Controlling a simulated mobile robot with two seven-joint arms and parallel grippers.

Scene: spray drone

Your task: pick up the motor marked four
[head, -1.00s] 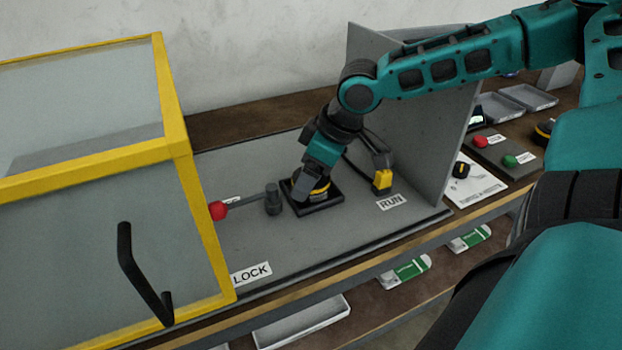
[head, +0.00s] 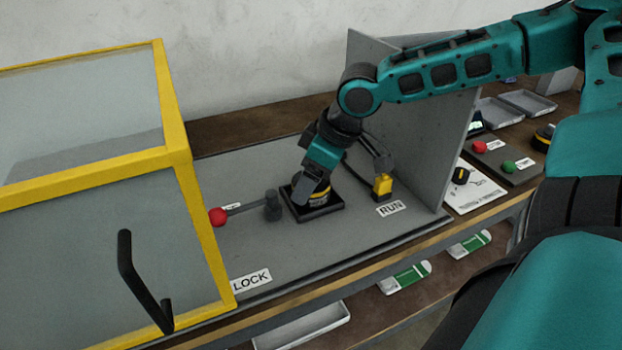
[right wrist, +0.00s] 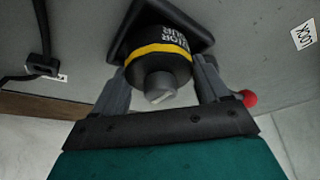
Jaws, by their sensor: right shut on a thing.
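The motor marked four (right wrist: 158,62) is a black cylinder with a yellow band, and part of its lettering shows in the right wrist view. It sits on a black square base (head: 322,208) on the grey bench plate. In the head view the motor (head: 318,193) is partly hidden by my right gripper (head: 312,190). My right gripper (right wrist: 158,85) has one finger on each side of the motor and is shut on it. The motor is still at its base. My left gripper is not in view.
A red-knobbed lever (head: 217,216) stands left of the base. A yellow-framed guard (head: 180,160) with a black handle fills the left. A yellow plug (head: 382,185) on a cable is by the RUN label (head: 390,208). A grey upright panel (head: 420,130) stands to the right.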

